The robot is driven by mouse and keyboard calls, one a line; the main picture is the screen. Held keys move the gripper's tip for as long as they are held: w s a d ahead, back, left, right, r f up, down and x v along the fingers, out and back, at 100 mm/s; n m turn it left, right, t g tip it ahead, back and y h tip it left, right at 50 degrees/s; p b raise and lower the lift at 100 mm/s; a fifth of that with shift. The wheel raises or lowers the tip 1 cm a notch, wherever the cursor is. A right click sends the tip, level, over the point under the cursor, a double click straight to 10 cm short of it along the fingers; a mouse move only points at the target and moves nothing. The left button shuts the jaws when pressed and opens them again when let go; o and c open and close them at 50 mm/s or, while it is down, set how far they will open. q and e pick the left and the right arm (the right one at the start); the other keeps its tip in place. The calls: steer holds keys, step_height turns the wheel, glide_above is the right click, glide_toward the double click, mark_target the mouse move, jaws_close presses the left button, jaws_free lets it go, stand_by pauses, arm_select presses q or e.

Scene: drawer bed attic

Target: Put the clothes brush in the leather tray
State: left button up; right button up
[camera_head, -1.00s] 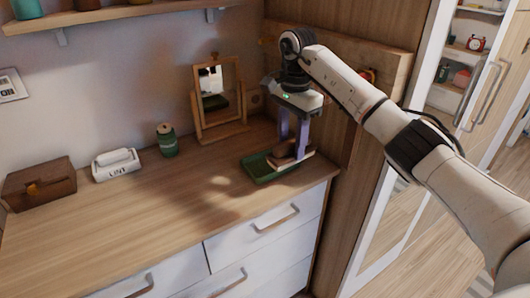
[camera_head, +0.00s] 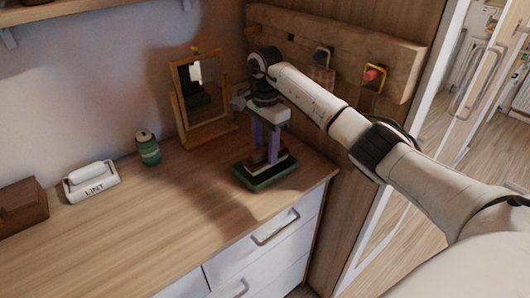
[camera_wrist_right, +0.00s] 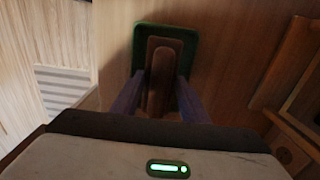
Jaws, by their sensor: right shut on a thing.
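The clothes brush (camera_head: 262,164) has a brown wooden back and a pale underside. My right gripper (camera_head: 266,148) points down and is shut on it. The green tray (camera_head: 268,184) lies on the dresser top near its right end, directly under the brush. In the right wrist view, the brush (camera_wrist_right: 158,85) lies between the two purple fingers and overlaps the tray (camera_wrist_right: 187,40), whose far end shows beyond it. I cannot tell whether the brush touches the tray floor. My left gripper is not in view.
A wooden mirror (camera_head: 203,105) stands behind, left of my right gripper. A green jar (camera_head: 148,150), a white lint holder (camera_head: 91,182) and a brown box (camera_head: 20,207) stand further left. A hook rail (camera_head: 340,58) is on the wooden wall. The dresser front-left is clear (camera_head: 150,235).

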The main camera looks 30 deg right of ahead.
mark_target(265, 146)
steer(key=shift+f, duration=0.95)
steer(key=o, duration=1)
steer(key=shift+f, duration=0.15)
steer(key=shift+c, duration=0.2)
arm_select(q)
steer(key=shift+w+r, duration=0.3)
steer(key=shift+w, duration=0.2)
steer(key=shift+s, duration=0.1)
arm_select(e)
steer(key=shift+r, duration=0.4)
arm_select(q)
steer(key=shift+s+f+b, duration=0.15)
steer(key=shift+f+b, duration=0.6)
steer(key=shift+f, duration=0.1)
arm_select(e)
step_height(265, 146, up, 12)
steer(key=shift+f, duration=0.2)
